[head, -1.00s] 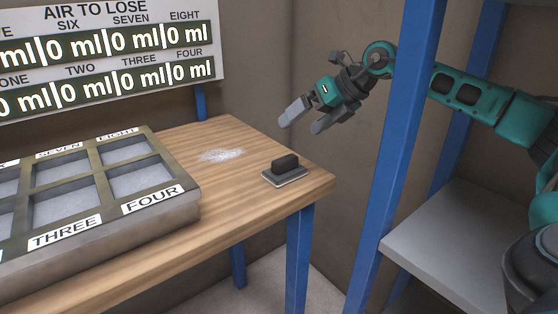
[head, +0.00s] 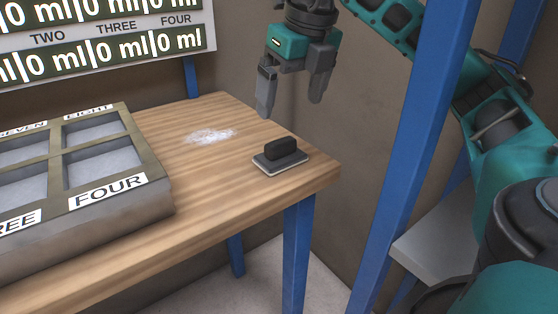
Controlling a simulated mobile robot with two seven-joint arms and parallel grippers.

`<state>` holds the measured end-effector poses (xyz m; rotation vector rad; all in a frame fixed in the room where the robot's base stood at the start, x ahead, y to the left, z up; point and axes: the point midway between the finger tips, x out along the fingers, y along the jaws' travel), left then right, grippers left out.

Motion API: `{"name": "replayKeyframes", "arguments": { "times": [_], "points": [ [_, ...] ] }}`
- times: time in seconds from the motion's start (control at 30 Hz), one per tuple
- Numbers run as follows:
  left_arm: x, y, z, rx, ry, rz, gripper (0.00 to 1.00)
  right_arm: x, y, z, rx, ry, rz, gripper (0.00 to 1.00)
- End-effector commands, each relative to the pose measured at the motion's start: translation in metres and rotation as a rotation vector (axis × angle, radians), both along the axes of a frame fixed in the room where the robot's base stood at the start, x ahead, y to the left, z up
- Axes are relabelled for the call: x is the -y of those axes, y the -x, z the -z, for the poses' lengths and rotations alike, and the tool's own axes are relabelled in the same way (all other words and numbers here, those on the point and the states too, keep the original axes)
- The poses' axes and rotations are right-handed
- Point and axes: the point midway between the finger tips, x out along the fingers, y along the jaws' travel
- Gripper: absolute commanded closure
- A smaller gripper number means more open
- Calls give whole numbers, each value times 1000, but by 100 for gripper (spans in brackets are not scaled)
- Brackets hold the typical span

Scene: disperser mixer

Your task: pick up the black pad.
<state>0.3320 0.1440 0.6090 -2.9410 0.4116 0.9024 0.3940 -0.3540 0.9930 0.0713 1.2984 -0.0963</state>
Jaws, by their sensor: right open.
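The black pad (head: 281,150) is a small dark block on a flat grey base. It rests on the wooden table (head: 222,190) near the right corner. My right gripper (head: 291,105) is open and empty. It hangs above the pad with its fingers pointing down, apart from it. My left gripper is not in view.
A grey tray with labelled compartments (head: 150,205) stands on the table at the left. A patch of white powder (head: 211,135) lies behind and left of the pad. A blue post (head: 420,130) and a grey shelf (head: 435,245) stand at the right. A display board (head: 110,40) is at the back.

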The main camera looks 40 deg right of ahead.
Motion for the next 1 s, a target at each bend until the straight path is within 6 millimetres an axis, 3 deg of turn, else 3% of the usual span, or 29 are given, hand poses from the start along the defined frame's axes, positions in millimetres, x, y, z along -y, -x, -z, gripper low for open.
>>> {"name": "replayKeyframes", "arguments": {
  "times": [0.1, 0.37, 0.63, 1.0],
  "points": [
    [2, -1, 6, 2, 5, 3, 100, 1, -5, 24, -3, 0, 1, 3],
    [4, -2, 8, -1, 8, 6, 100, 1, -11, 44, -2, -1, -1, 3],
    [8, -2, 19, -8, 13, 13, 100, 0, -21, 82, -2, 0, 0, 3],
    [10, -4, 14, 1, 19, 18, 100, 0, -23, 88, 0, -1, 0, 6]
  ]
}}
